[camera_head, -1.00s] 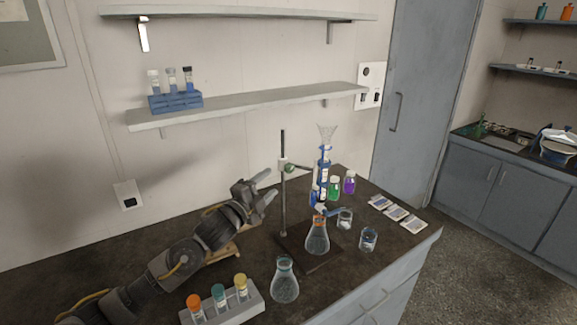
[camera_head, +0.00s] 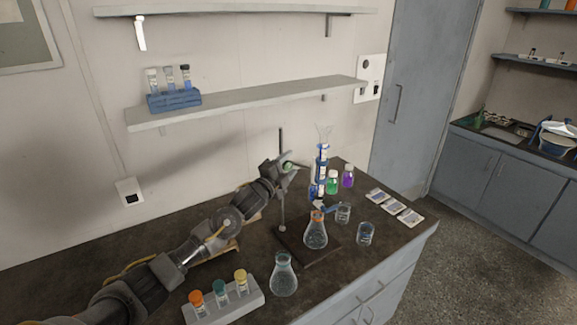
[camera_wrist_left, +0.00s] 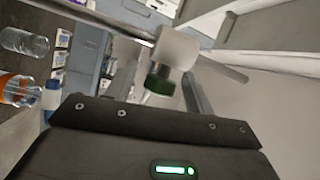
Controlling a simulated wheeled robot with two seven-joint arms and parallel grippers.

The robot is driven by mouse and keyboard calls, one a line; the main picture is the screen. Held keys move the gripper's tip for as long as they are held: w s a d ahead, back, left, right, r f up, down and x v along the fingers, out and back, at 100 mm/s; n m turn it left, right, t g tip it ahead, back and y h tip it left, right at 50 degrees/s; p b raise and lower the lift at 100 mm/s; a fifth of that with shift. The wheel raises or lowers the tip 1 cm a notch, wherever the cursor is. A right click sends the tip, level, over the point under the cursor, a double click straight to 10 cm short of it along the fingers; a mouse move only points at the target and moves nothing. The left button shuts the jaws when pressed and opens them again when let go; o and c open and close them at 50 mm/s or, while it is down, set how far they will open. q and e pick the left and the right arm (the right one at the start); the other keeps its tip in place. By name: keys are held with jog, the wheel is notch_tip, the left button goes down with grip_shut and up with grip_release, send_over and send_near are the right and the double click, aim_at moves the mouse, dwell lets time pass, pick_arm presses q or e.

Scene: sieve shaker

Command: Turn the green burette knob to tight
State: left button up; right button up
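The green knob (camera_head: 289,165) is on the clamp of the burette stand (camera_head: 282,205), partly hidden by my left gripper (camera_head: 291,167). The burette (camera_head: 322,167), with blue liquid, stands to the right of the rod. In the left wrist view the green knob (camera_wrist_left: 160,83) sticks out from the white clamp body (camera_wrist_left: 174,49) toward the palm. The fingers of my left gripper (camera_wrist_left: 160,92) are apart, one on each side of the knob, with visible gaps; I see no grip on it. My right gripper is not in view.
An orange-collared flask (camera_head: 316,233) stands under the burette on the stand's base. Another flask (camera_head: 284,276) and a rack of capped tubes (camera_head: 222,301) are at the front. Beakers (camera_head: 365,233), coloured bottles (camera_head: 347,177) and packets (camera_head: 392,206) lie to the right. A shelf (camera_head: 245,104) hangs behind.

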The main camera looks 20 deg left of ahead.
pick_arm(q)
jog(key=c, duration=0.9)
jog(key=g+p, duration=0.1)
jog(key=p, duration=0.2)
jog(key=r+m+g+p, duration=0.1)
jog(key=p, duration=0.1)
jog(key=shift+g+y+p, duration=0.3)
jog(key=shift+p, duration=0.1)
jog(key=shift+c, duration=0.2)
jog(key=shift+f+g+p, duration=0.15)
jog(key=shift+g+p, duration=0.15)
jog(key=shift+p, duration=0.05)
jog(key=shift+f+m+g, duration=0.3)
jog(key=shift+y, duration=0.3)
jog(key=o, duration=1)
jog(key=shift+f, duration=0.1)
jog(key=shift+c, duration=0.2)
jog(key=shift+s, duration=0.1)
